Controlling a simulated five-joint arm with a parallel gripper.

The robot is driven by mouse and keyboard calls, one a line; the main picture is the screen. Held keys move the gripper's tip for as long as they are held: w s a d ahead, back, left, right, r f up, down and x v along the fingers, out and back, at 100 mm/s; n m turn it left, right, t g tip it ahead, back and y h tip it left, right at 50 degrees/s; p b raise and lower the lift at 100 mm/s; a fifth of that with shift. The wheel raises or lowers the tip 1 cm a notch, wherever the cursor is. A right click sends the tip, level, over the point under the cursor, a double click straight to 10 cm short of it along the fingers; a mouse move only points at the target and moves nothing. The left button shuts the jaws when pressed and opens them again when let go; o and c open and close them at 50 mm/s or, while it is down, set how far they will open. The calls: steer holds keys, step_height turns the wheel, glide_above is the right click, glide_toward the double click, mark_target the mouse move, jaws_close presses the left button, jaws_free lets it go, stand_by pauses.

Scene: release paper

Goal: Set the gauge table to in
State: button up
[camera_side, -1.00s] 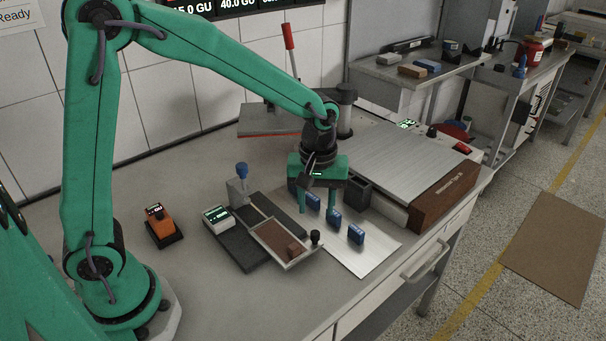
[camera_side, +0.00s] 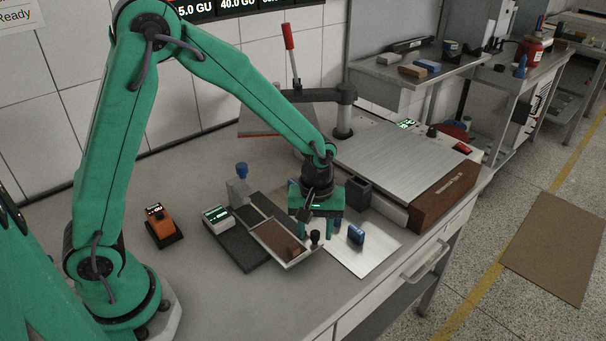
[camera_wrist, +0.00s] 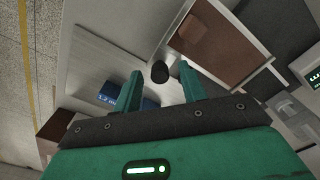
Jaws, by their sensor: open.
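The gauge table is a shallow pale tray with a brown top (camera_side: 274,238), in front of the blue-knobbed gauge stand (camera_side: 237,190). A small brown block sits on it near the black knob (camera_side: 315,238) at its front right end. In the wrist view the brown top (camera_wrist: 225,42) lies at the upper right and the black knob (camera_wrist: 159,71) shows between my fingertips. My gripper (camera_side: 315,232) is open and empty, pointing down, with its fingers on either side of the knob in the picture. I cannot tell whether they touch it.
A blue block (camera_side: 356,235) stands on a bright metal plate (camera_side: 372,256) to the right; other blue blocks are mostly hidden behind my gripper. A dark open box (camera_side: 358,192) stands behind. An orange device (camera_side: 159,226) and white display unit (camera_side: 217,217) are left.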

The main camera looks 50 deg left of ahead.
jaws_close()
steer(key=shift+a, duration=4.5)
jaws_free()
steer(key=shift+r, duration=0.1)
step_height(320, 180, up, 8)
